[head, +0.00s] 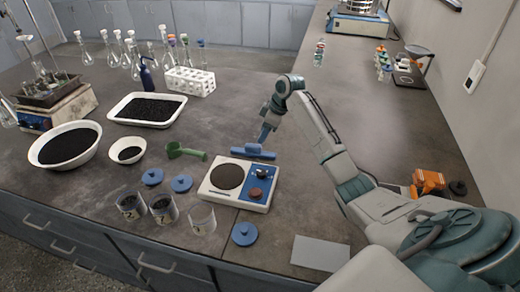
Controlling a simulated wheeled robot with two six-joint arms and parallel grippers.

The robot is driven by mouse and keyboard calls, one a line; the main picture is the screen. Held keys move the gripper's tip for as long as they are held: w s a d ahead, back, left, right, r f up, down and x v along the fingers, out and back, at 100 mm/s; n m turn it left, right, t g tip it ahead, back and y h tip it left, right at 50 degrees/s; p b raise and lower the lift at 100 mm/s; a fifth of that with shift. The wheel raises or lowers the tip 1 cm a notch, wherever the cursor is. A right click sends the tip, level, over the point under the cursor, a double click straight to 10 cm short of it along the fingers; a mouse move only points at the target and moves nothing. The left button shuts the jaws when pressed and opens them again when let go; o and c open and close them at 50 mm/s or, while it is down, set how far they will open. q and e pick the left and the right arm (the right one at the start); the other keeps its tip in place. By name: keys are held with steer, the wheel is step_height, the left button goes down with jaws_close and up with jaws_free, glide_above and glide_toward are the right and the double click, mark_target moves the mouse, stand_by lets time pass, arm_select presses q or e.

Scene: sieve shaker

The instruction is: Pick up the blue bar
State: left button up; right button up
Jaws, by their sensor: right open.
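The blue bar (240,152) lies crosswise just behind the white and blue balance (228,178). My right gripper (262,142) comes down from above onto the bar's middle, pointing downward. It is open, with its fingertips at or very near the bar. The blue fingers blend with the bar, so I cannot tell whether they touch it. My left gripper is out of view.
A green scoop (186,151) lies left of the bar. Blue lids (181,183) and glass beakers (202,219) stand in front. White trays of black grains (147,110) and a white rack (190,81) are to the left.

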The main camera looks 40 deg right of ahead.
mark_target(253, 145)
steer(key=shift+w+a+f, duration=0.25)
steer(key=shift+a+f, duration=0.45)
steer(key=shift+a, duration=0.1)
steer(key=shift+w+a+f+p, duration=0.1)
steer(key=shift+w+f+p, duration=0.1)
steer(key=shift+f+p, duration=0.3)
steer(key=x, duration=0.2)
steer(key=p+x, duration=0.1)
steer(key=x, duration=0.1)
steer(key=shift+a+f, duration=0.15)
steer(key=shift+a, duration=0.15)
steer(key=shift+w+d+f, duration=0.1)
steer(key=shift+f, duration=0.05)
jaws_close()
